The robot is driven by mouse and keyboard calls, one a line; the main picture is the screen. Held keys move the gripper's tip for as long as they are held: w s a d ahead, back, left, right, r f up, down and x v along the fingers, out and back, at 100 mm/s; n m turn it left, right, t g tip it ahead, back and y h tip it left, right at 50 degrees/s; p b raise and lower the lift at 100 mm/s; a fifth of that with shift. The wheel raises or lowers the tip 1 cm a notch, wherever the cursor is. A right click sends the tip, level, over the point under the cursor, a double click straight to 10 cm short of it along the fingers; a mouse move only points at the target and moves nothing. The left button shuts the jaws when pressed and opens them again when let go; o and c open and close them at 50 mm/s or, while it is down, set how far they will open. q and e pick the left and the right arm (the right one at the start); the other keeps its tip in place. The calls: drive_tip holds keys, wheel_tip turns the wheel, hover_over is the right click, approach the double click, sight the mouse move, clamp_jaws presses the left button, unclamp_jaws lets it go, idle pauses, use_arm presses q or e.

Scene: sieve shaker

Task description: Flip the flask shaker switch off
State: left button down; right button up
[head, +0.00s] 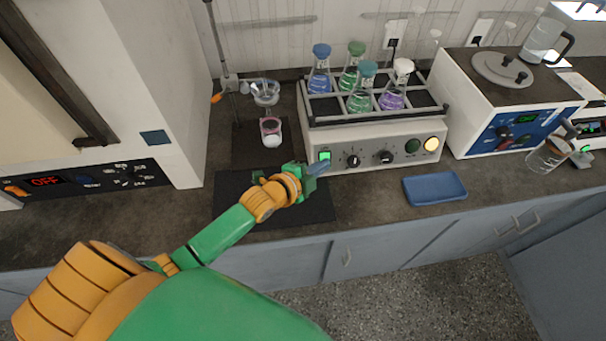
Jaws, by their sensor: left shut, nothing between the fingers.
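The flask shaker (400,143) stands on the counter in the middle of the head view, with several stoppered flasks (362,90) in its rack. A small green-lit switch (324,156) is at the left end of its front panel. Two dark knobs (353,161) are right of the switch, and a round yellow lamp (431,144) is lit at the right end. My left gripper (322,167) is shut and empty, just below and in front of the green switch. I cannot tell if its tips touch the panel. My right gripper is not in view.
A retort stand (217,50) with a funnel and a pink flask (271,132) stands left of the shaker. A blue tray (435,188) lies in front, right. A water bath (500,115) stands on the right, an oven (130,110) on the left. A dark mat (235,200) lies under my left wrist.

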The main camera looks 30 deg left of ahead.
use_arm(q)
drive_tip(key=v, duration=1.1)
drive_tip(key=shift+w+d+r+b, duration=0.15)
drive_tip(key=shift+d+r+b, duration=0.1)
drive_tip(key=shift+r+b, duration=0.15)
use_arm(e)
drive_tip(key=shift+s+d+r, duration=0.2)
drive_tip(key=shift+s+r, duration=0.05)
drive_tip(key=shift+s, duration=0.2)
